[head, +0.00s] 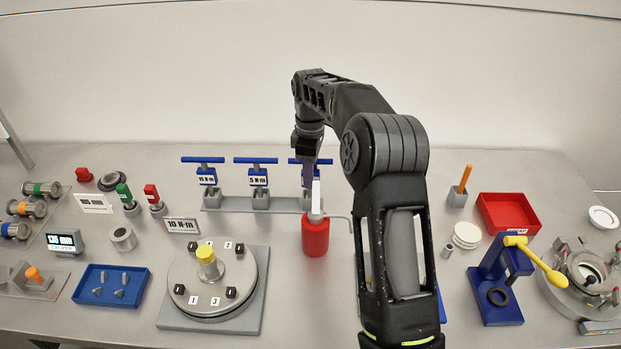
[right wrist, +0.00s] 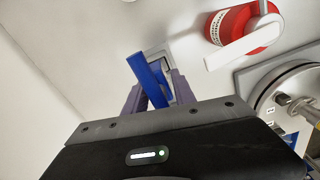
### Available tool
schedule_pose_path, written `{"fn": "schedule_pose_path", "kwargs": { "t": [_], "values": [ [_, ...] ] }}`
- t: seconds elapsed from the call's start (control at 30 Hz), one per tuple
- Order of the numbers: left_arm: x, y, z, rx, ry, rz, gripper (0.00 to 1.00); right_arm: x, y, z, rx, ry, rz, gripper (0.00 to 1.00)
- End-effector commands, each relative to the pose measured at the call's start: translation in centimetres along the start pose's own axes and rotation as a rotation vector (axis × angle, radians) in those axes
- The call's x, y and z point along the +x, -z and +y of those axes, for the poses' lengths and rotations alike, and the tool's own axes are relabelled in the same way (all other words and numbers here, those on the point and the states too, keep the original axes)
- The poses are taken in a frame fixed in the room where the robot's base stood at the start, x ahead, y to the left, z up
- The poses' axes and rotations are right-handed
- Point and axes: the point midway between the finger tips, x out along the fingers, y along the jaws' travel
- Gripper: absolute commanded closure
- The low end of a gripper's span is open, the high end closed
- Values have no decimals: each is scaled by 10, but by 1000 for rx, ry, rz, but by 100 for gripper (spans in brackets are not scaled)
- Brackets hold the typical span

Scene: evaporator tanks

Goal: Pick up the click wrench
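Three blue T-handled wrenches stand upright in a grey rack (head: 280,204) at the back. The left one (head: 203,160) is labelled 15 N·m and the middle one (head: 256,160) 5 N·m. The right one (head: 295,161) is partly hidden behind my right gripper (head: 308,172), and its label cannot be read. In the right wrist view, its blue handle (right wrist: 146,76) lies between the purple fingers of my right gripper (right wrist: 156,90). The fingers look apart, with some space beside the handle. My left gripper is not in view.
A red bottle (head: 316,238) with a pale spout stands just in front of the gripper. A round plate fixture (head: 218,300) and a 10 N·m sign (head: 182,226) are at front left. A red tray (head: 508,213) and a blue press (head: 492,280) are at right.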

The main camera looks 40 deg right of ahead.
Motion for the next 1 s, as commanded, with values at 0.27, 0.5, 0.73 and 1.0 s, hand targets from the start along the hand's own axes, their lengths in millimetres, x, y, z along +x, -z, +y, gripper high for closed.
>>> {"fn": "schedule_pose_path", "kwargs": {
  "t": [0.27, 0.5, 0.73, 1.0],
  "values": [
    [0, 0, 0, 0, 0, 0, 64, 0, 0, 0, 0, 0, 0, 92],
    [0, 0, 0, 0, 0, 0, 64, 0, 0, 0, 0, 0, 0, 100],
    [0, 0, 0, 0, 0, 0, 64, 0, 0, 0, 1, -1, 1, 100],
    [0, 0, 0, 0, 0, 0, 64, -1, 0, 0, 2, -1, 1, 100]
  ]
}}
